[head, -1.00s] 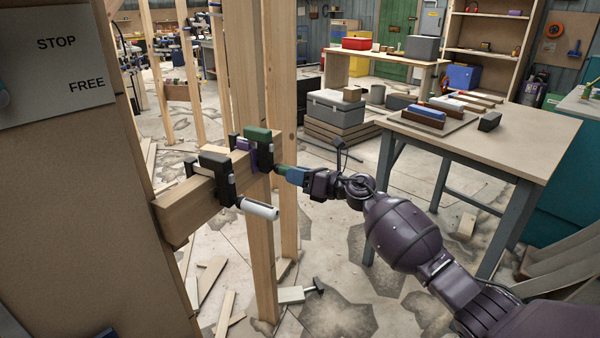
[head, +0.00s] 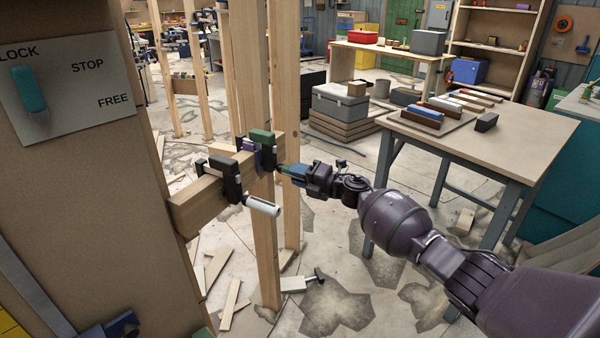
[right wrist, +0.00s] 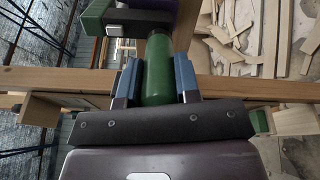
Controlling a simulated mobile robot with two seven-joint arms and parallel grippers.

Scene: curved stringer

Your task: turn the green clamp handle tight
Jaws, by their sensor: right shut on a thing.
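The green clamp (head: 262,137) has a green top and a dark body and sits on the wooden beam where it crosses an upright post. Its green handle (right wrist: 157,72) shows clearly in the right wrist view, between the two blue fingers of my right gripper (right wrist: 157,80). In the head view my right gripper (head: 292,172) reaches the handle from the right and is shut on it. The fingers hide the sides of the handle. My left gripper is not in view.
A black clamp with a white handle (head: 262,206) sits close by on the beam (head: 196,208); a purple part shows between the clamps. A panel (head: 80,95) marked LOCK, STOP and FREE with a teal lever stands left. A workbench (head: 500,145) is right. Wood scraps litter the floor.

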